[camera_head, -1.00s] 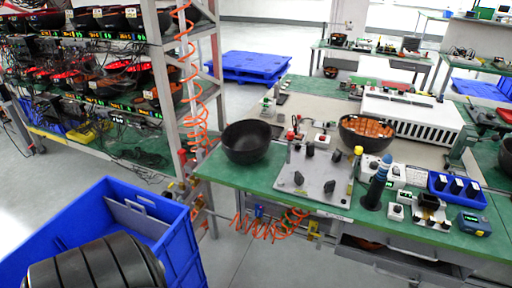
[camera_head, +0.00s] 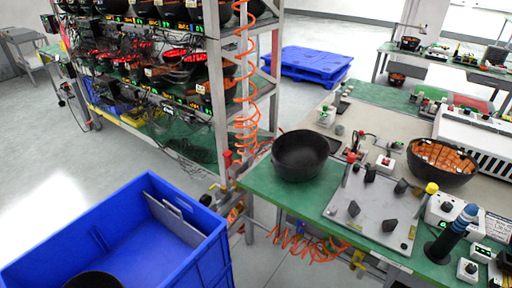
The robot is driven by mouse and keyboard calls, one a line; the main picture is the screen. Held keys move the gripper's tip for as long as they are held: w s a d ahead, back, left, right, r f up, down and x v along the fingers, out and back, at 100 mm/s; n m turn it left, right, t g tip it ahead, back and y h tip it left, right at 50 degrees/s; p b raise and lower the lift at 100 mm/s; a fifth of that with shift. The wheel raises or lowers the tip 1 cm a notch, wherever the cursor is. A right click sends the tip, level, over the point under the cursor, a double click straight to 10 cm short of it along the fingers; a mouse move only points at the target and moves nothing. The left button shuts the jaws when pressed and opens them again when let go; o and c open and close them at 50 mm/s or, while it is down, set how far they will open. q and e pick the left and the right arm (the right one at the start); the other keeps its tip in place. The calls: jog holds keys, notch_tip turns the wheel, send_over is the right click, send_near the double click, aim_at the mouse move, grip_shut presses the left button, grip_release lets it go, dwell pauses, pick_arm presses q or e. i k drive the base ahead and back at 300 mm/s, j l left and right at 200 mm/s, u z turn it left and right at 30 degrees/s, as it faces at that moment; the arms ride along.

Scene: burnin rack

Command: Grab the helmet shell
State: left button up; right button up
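A black, bowl-shaped helmet shell (camera_head: 300,157) rests open side up on the near left corner of the green-topped workbench (camera_head: 262,192). A second dark shell (camera_head: 440,180) with an orange-brown padded lining sits farther right on the bench. Several more shells (camera_head: 205,70) stand on the shelves of the rack at the upper left. Neither of my grippers shows in this view. A dark rounded thing (camera_head: 92,281) is cut off by the bottom edge at the blue crate; I cannot tell what it is.
A large blue crate (camera_head: 215,240) stands on the floor at the lower left. The metal rack (camera_head: 217,100) and a coiled orange hose (camera_head: 245,90) are left of the bench. A grey fixture plate (camera_head: 375,215) lies right of the black shell.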

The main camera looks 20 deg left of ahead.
aim_at(299, 156)
jog(key=i+u, duration=0.15)
jog(key=i, duration=0.25)
jog(key=i+l+u, duration=0.2)
jog(key=i, duration=0.25)
jog(key=i+u, duration=0.15)
jog(key=i, duration=0.25)
jog(key=k+l+u, duration=0.25)
jog(key=i+l, duration=0.05)
